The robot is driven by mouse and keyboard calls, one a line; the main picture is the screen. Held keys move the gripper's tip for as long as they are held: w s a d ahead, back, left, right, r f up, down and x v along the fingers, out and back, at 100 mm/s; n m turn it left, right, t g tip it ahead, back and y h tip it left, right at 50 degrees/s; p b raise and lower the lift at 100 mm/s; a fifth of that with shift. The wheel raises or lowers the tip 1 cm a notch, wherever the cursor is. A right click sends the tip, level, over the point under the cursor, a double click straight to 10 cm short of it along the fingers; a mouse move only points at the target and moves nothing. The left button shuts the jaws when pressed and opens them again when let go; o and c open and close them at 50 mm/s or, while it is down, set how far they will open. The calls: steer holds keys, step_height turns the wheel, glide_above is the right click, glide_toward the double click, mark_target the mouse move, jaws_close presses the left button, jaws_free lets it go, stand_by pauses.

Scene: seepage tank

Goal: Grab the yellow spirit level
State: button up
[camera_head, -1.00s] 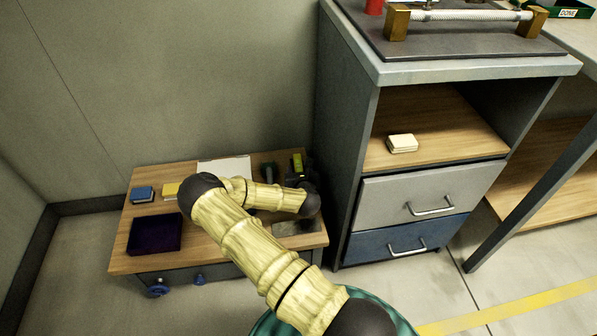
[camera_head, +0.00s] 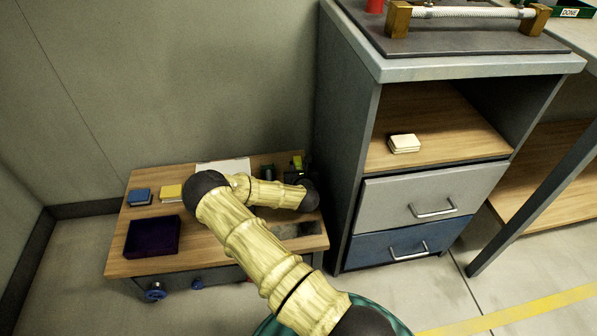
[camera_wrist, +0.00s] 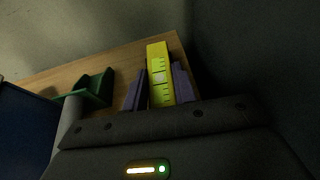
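The yellow spirit level (camera_wrist: 160,75) is at the far right end of the low wooden table, seen in the wrist view. In the head view only a small yellow part of it (camera_head: 297,161) shows behind my arm. My gripper (camera_wrist: 159,84) reaches over it. Its two purple-grey fingers appear one on each side of the level, with a thin gap at the left finger. Contact at the right finger cannot be told. The near end of the level is hidden by the dark gripper body.
On the low table (camera_head: 150,266) are a dark purple tray (camera_head: 152,237), a blue block (camera_head: 140,195), a yellow block (camera_head: 171,192) and a white sheet (camera_head: 222,166). A green item (camera_wrist: 96,88) stands left of the level. The drawer cabinet (camera_head: 345,150) and wall stand close by.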

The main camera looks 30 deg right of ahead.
steer(key=shift+c, duration=1)
steer(key=shift+r, duration=0.1)
step_height(320, 180, up, 10)
steer(key=p, duration=0.5)
